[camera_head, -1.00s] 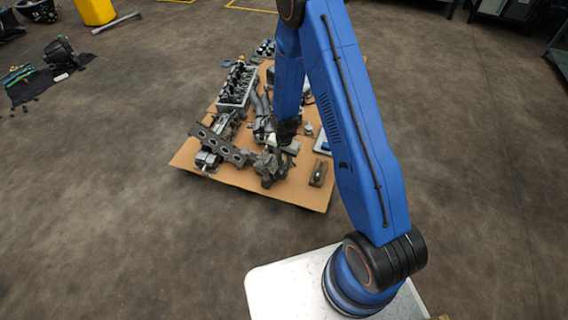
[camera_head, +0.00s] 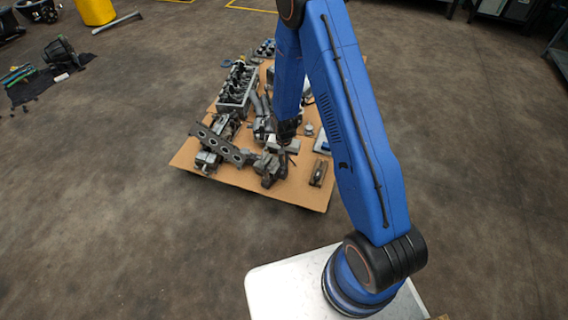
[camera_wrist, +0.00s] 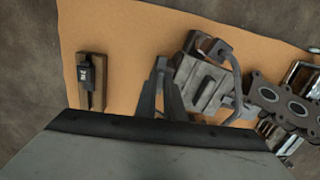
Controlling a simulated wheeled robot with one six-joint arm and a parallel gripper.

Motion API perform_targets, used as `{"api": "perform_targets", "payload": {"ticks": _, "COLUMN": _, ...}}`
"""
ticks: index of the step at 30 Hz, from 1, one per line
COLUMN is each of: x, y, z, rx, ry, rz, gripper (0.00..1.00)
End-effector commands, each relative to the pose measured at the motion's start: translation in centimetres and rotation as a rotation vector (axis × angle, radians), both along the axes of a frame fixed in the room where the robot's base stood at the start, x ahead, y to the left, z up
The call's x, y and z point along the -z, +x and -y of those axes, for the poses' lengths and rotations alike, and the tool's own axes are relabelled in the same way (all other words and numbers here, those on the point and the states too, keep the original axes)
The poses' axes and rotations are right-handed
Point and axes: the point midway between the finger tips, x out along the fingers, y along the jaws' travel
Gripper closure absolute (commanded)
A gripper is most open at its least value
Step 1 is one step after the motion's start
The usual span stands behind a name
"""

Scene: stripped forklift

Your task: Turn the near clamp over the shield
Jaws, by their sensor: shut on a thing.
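In the wrist view my gripper (camera_wrist: 161,68) reaches down over the board. Its two dark fingers come together at their tips on a small part beside a grey block, which I take to be the near clamp; the fingers hide most of it. The grey ribbed block (camera_wrist: 204,78), likely the shield, lies just right of the fingers. A curved grey arm (camera_wrist: 233,68), perhaps another clamp, bends around the block's right side. In the head view my gripper (camera_head: 287,141) is small and dark above the grey assembly (camera_head: 269,168), and its grip cannot be made out there.
The parts lie on a brown board (camera_head: 240,180). A small wooden block with a black piece (camera_wrist: 90,82) lies to the left in the wrist view. A flat plate with round holes (camera_wrist: 290,105) lies right. A cylinder-head-like part (camera_head: 236,88) stands farther back.

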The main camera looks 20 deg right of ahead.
Motion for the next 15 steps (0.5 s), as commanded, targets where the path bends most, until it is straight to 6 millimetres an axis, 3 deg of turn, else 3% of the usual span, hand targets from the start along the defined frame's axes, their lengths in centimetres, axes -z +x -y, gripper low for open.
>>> {"api": "perform_targets", "payload": {"ticks": 15, "x": -0.02, "y": 0.01, "z": -0.02, "rx": -0.482, "ry": 0.0, "rz": 0.0, "gripper": 1.0}}
